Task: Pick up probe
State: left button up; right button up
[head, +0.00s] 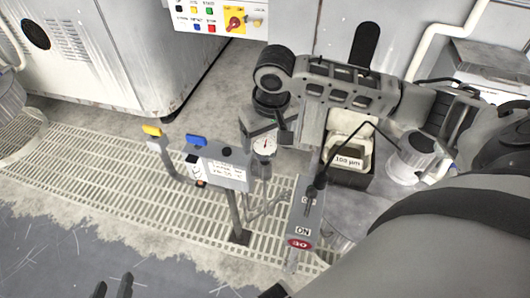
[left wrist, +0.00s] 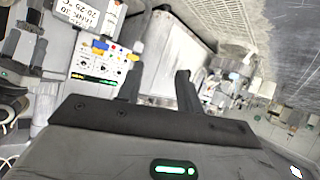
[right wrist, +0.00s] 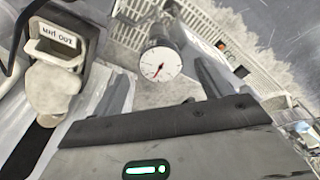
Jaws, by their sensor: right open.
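I cannot tell for certain which thing is the probe. A slim dark piece with a thin black cable (head: 318,182) lies over a grey panel marked ON in the head view. A round white dial gauge (head: 265,146) stands left of it; in the right wrist view the dial (right wrist: 160,64) shows between the fingertips, apart from them. My right gripper (head: 275,125) is open and empty, pointing down by the dial. My left gripper (head: 113,288) is at the bottom left of the head view, open and empty. It also shows in the left wrist view (left wrist: 161,82).
A dark case (head: 353,180) with a pale insert labelled 100 µm stands right of the gauge. A grey post-mounted box (head: 226,175) with a label stands left. Slotted floor grating (head: 110,170) runs across. A machine cabinet (head: 110,60) and control panel (head: 218,22) are behind.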

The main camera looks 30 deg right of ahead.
aim_at(266, 147)
jog(key=shift+f, duration=0.85)
notch_tip(266, 147, down, 4)
jog(key=shift+r+b, duration=0.15)
jog(key=shift+b, duration=0.75)
jog(key=shift+w+f, duration=0.1)
jog(key=shift+f, duration=0.35)
jog(key=shift+c, duration=0.7)
jog(key=shift+r, duration=0.1)
jog(key=c, duration=0.9)
pick_arm(q)
jog(key=shift+g, duration=0.4)
jog(key=f, duration=0.2)
jog(key=w+d+f, duration=0.1)
jog(key=f, duration=0.1)
pick_arm(e)
jog(key=shift+c, duration=0.3)
